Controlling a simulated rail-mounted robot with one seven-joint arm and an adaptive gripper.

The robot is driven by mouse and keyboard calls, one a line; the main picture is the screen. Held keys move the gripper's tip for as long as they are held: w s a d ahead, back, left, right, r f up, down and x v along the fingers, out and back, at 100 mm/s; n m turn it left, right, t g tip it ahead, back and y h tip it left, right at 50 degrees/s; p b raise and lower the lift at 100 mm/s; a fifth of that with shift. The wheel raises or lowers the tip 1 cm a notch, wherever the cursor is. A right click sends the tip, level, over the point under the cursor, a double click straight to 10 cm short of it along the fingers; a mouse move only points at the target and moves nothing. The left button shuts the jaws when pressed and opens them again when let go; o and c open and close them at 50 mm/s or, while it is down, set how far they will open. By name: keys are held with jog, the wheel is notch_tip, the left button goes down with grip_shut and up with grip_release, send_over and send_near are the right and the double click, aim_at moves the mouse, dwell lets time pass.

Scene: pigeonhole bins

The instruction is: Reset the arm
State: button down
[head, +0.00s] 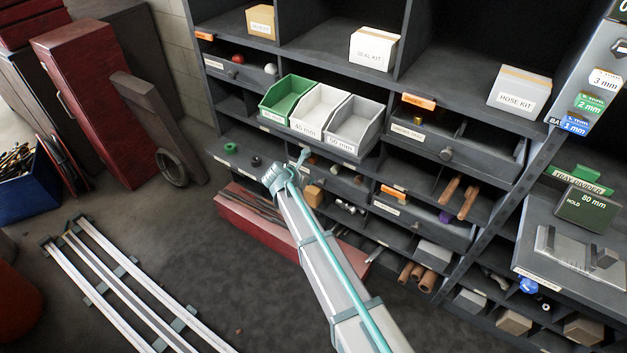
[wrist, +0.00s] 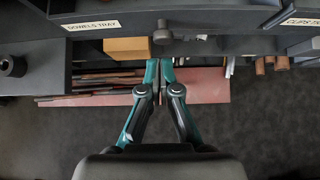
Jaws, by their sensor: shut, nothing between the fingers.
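My gripper (wrist: 160,68) shows in the wrist view with its teal fingertips together and nothing between them. In the head view my gripper (head: 303,156) is small at the end of my pale arm, in front of the shelf unit just below the bins. The wrist view shows it near a shelf edge labelled "DOWELS TRAY" (wrist: 93,26), with an orange-brown block (wrist: 127,47) just left of the fingertips. I cannot tell whether the fingers touch anything.
A green bin (head: 287,97), a white bin (head: 318,107) and a grey bin (head: 354,124) stand above my gripper. A red box (head: 240,212) lies on the floor under the shelves. Floor rails (head: 120,285) run at the left. The floor between is clear.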

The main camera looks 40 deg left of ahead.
jog(key=s+d+m+g, duration=0.1)
jog(key=s+d+m, duration=0.2)
jog(key=s+m, duration=0.3)
jog(key=s+d+f+m+g+h+p, duration=0.15)
jog(key=d+f+m, duration=0.4)
jog(key=d, duration=0.65)
jog(key=s+d+f+m+g+h+p, duration=0.1)
jog(key=s+d+f+m+g, duration=0.15)
jog(key=d+f+m, duration=0.65)
jog(key=s+d+f+m+g+h+p, duration=0.1)
jog(key=s+d+m+g, duration=0.15)
jog(key=d, duration=1.15)
jog(key=s+d+m+g+y+p, duration=0.1)
jog(key=s+d+m+g+p, duration=0.1)
jog(key=s+d+m+g, duration=0.2)
jog(key=s+d+m+g+y+p, duration=0.1)
jog(key=s+d+m+g, duration=0.3)
jog(key=s+d+m, duration=0.6)
jog(key=s+d+p, duration=0.1)
jog(key=s+d, duration=0.4)
jog(key=d, duration=0.3)
jog(key=s+d, duration=0.5)
jog(key=d, duration=0.4)
jog(key=shift+s+f+y+p, duration=0.35)
jog(key=shift+s+f, duration=0.05)
